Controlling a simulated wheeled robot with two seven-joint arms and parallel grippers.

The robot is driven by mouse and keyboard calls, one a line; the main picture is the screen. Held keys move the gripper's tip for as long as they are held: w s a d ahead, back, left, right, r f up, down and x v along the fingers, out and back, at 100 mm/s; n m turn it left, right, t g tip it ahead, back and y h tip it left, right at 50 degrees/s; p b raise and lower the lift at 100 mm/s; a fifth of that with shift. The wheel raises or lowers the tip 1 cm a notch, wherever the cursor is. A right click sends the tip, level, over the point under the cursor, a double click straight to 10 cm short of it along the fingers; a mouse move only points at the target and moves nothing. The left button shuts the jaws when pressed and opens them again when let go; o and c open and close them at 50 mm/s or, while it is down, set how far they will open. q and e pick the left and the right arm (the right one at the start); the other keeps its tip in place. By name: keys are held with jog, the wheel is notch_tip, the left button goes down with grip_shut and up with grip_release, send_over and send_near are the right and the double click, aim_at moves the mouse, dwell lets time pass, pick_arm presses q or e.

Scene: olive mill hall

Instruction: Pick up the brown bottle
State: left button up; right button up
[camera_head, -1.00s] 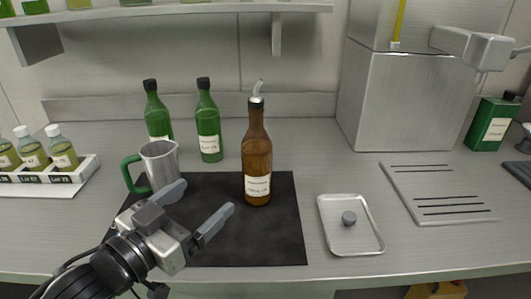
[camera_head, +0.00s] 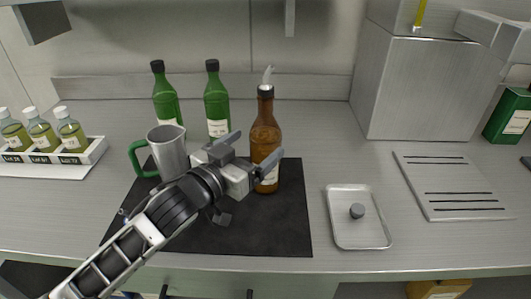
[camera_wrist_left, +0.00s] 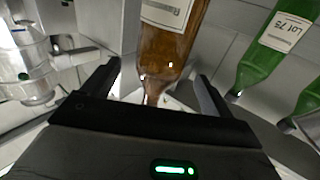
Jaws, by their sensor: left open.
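The brown bottle (camera_head: 265,132), with a pale label and a pouring spout, stands upright on the black mat (camera_head: 283,228). In the left wrist view the brown bottle (camera_wrist_left: 172,48) shows upside down, between the lines of the two open fingers (camera_wrist_left: 158,88). I cannot tell whether a finger touches it. The bottle's lower left side is partly hidden by the gripper. My right gripper is not in view.
A steel jug (camera_head: 170,155) with a green handle stands just left of my gripper. Two green bottles (camera_head: 164,97) (camera_head: 217,100) stand behind. A steel tray (camera_head: 345,232) with a grey knob lies right of the mat. A white rack (camera_head: 88,156) holds small bottles at left.

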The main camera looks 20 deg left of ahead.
aim_at(265, 134)
pick_arm(q)
jog(key=p+x, duration=0.1)
jog(key=x, duration=0.3)
jog(key=shift+w+d, duration=0.15)
jog(key=shift+w, duration=0.25)
grip_shut()
jog(key=shift+r, duration=0.2)
